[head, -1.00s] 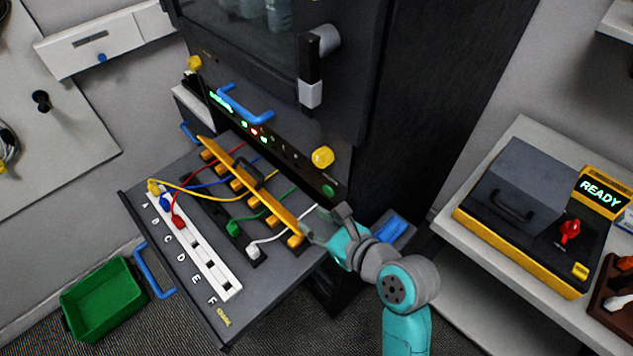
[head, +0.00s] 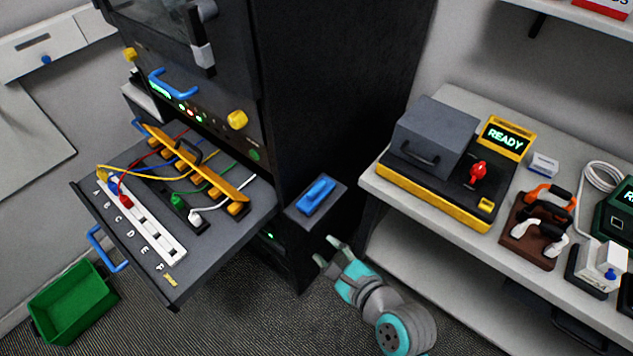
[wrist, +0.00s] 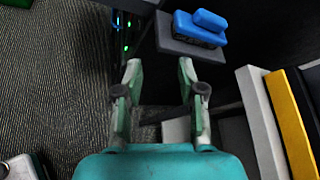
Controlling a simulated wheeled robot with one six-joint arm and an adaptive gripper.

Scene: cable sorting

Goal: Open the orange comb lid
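The orange comb lid (head: 212,176) is a long flat bar with a dark handle on the pulled-out grey drawer, in the head view. It appears tilted up along the row of orange comb blocks (head: 236,208). Red, yellow, blue, green and white cables run across the comb; whether each sits in a slot is too small to tell. My gripper (head: 326,251) is right of the drawer, well apart from the lid. In the wrist view my gripper (wrist: 158,78) is open with nothing between its fingers. The lid is not in the wrist view.
A blue-handled block (head: 317,195) sits on a small dark shelf beside the cabinet. The white bench (head: 372,187) at right carries the READY tester (head: 447,185) and a brown rack (head: 530,240). A green bin (head: 70,305) stands on the floor at left.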

